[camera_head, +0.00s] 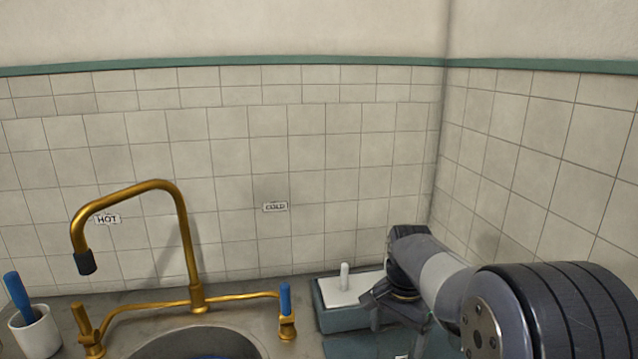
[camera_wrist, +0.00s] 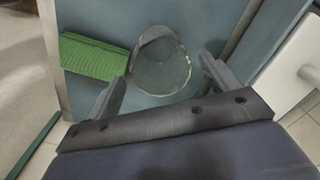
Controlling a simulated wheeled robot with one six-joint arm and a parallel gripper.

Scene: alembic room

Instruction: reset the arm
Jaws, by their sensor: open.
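My gripper (camera_wrist: 163,70) is open, with its two dark fingers spread apart in the wrist view. A clear round glass vessel (camera_wrist: 162,72) shows beyond and between the fingertips, in a blue-grey container (camera_wrist: 215,20). I cannot tell how far the fingertips are from the glass, but neither finger is closed on it. In the head view my arm reaches in from the lower right, and my gripper (camera_head: 378,302) is tilted down beside a white lid with a knob (camera_head: 352,289). The glass is hidden in that view.
A green ridged block (camera_wrist: 93,55) lies left of the glass. A blue-grey box (camera_head: 340,319) stands under the white lid. A brass faucet (camera_head: 187,240) with a blue-tipped handle rises over the sink (camera_head: 200,343). A white cup (camera_head: 36,333) stands far left. Tiled walls meet behind my arm.

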